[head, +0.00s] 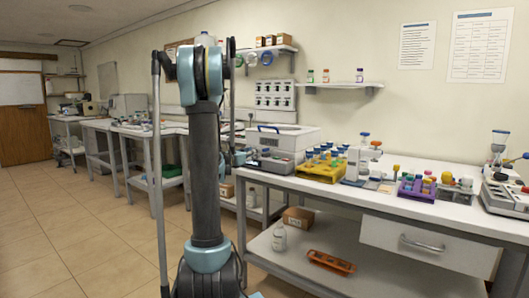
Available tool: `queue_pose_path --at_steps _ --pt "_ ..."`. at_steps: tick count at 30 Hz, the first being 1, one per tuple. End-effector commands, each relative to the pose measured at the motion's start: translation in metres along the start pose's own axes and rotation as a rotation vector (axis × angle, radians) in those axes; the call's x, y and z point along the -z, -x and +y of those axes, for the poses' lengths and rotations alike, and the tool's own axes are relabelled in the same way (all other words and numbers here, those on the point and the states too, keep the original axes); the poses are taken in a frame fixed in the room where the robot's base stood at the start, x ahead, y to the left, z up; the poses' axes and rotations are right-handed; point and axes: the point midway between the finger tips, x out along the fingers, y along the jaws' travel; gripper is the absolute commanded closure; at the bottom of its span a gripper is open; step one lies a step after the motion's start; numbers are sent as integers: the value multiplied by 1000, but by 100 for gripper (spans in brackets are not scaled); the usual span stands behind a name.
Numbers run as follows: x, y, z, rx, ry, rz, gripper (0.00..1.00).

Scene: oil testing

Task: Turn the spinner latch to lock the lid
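I cannot pick out a spinner latch for certain at this size. A white box-shaped device with a blue handle (283,137) on the left part of the near bench has what looks like a lid, and its latch, if any, cannot be made out. A grey device with knobs (508,192) stands at the right edge, partly cut off. My arm rises in the left middle of the view, with teal joints and a dark column, folded upright and apart from the bench items. My gripper cannot be seen.
The near white bench (440,213) holds a yellow rack of vials (322,172), a white instrument (357,163) and a purple rack (417,190). A bottle (279,237), a cardboard box (298,217) and an orange rack (330,262) sit on the lower shelf. Tiled floor (80,235) is open at left.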

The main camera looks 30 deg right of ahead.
Motion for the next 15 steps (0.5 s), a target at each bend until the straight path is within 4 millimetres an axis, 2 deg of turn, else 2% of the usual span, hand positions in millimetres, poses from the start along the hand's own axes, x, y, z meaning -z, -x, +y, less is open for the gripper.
queue_pose_path --at_steps 1,15 --pt "0 -11 -2 4 0 0 67" --pt "0 -91 -1 3 -1 1 67"
